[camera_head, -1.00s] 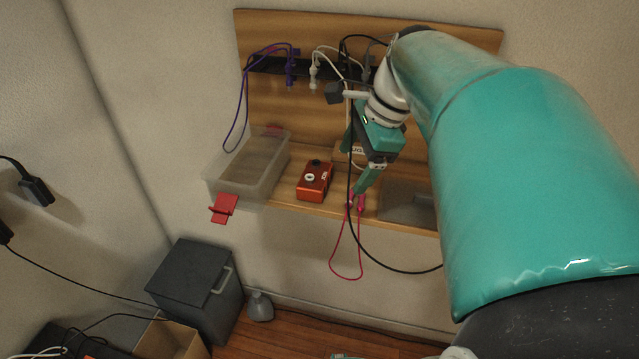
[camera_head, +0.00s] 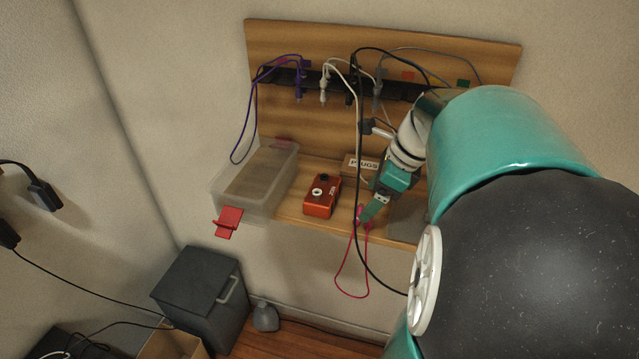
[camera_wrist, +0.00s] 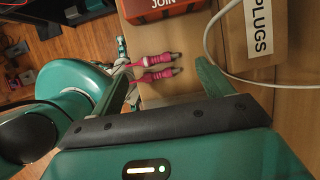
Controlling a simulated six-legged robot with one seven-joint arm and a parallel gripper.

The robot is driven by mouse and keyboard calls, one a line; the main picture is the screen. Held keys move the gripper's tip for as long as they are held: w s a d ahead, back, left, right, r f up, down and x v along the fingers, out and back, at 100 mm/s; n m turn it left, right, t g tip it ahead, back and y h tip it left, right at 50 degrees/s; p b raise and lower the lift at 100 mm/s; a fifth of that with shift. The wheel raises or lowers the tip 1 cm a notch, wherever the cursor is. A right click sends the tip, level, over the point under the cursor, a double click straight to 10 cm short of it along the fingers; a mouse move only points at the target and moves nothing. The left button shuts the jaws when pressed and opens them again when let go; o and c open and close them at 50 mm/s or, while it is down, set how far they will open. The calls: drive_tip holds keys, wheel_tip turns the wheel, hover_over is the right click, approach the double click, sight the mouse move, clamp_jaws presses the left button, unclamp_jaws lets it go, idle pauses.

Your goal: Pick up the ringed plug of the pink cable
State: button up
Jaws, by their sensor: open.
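The pink cable (camera_head: 352,296) hangs in a loop over the front edge of the shelf. Its two pink plugs lie side by side near that edge. In the wrist view they are an upper plug (camera_wrist: 152,59) and a lower plug (camera_wrist: 158,75), with metal tips pointing right. I cannot tell which one carries the ring. My gripper (camera_wrist: 163,55) is open, with the plugs between its fingers and nothing held. In the head view my gripper (camera_head: 369,212) is right at the plugs and partly hides them.
An orange-red box (camera_head: 322,196) stands left of the plugs. A box labelled PLUGS (camera_head: 358,165) is behind. A clear bin (camera_head: 225,188) is at the shelf's left. A black cable (camera_head: 357,225) hangs close beside my gripper. Purple and white cables hang from the strip (camera_head: 281,75).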

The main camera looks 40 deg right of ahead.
sight(360, 211)
drive_tip(key=x, duration=0.4)
drive_tip(key=c, duration=1.1)
drive_tip(key=shift+o, duration=0.2)
drive_tip(key=shift+d+r, duration=0.1)
drive_tip(key=shift+r, duration=0.1)
